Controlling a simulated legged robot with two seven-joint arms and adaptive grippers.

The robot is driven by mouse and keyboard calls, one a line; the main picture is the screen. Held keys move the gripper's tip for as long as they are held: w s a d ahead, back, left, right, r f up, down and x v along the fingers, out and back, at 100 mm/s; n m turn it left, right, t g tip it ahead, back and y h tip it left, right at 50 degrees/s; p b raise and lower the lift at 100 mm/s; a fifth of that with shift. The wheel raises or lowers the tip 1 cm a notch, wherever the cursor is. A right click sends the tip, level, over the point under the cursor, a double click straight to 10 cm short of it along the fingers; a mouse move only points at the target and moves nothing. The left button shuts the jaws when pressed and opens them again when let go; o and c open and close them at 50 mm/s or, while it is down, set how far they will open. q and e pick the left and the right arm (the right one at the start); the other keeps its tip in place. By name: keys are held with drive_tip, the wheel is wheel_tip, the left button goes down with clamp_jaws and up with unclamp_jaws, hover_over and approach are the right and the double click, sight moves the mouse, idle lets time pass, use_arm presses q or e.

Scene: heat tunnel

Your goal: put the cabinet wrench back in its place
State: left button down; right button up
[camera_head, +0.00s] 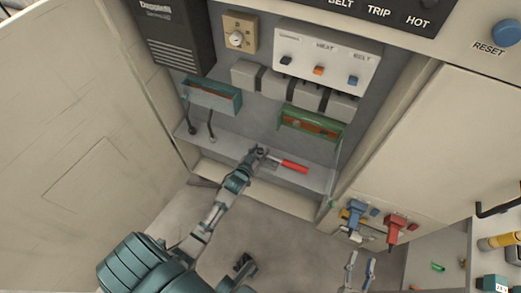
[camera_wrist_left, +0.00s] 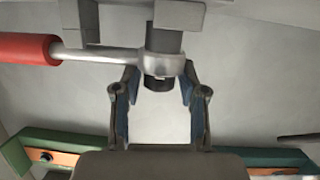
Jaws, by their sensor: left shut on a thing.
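The cabinet wrench (camera_head: 293,166) has a red handle and a silver shaft, and sits low at the front of the open cabinet. My left gripper (camera_head: 258,153) is at its head end, with the handle pointing right. In the left wrist view, the wrench's ring head (camera_wrist_left: 158,64) is between the fingers of my left gripper (camera_wrist_left: 158,78), and the red handle (camera_wrist_left: 25,48) extends left. A dark post (camera_wrist_left: 164,40) meets the ring; whether it passes fully through is unclear. My right gripper (camera_head: 359,270) is open and empty at the lower right.
A teal tray (camera_head: 212,97) and a green tray (camera_head: 311,125) are above the cabinet's lower ledge (camera_head: 225,147). Blue (camera_head: 355,214) and red (camera_head: 395,228) plugs are on the right. A bench with a yellow tool (camera_head: 498,242) stands far right. The open door (camera_head: 75,120) bounds the left.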

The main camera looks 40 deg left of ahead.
use_arm(q)
drive_tip(key=shift+f+b, duration=0.35)
drive_tip(key=shift+f, duration=0.25)
use_arm(e)
drive_tip(key=shift+f, duration=0.6)
use_arm(q)
drive_tip(key=c, duration=0.6)
unclamp_jaws()
drive_tip(key=shift+o, duration=0.2)
drive_tip(key=shift+f, duration=0.15)
drive_tip(key=v, duration=1.2)
use_arm(e)
drive_tip(key=shift+r, duration=0.1)
use_arm(q)
drive_tip(key=p+v, duration=0.5)
drive_tip(key=v, duration=0.2)
wheel_tip(320, 180, up, 10)
drive_tip(key=p, duration=1)
drive_tip(key=shift+p, duration=0.4)
use_arm(e)
wheel_tip(320, 180, up, 22)
drive_tip(key=t, duration=0.1)
drive_tip(key=shift+w+t, duration=0.15)
drive_tip(key=shift+t, duration=0.25)
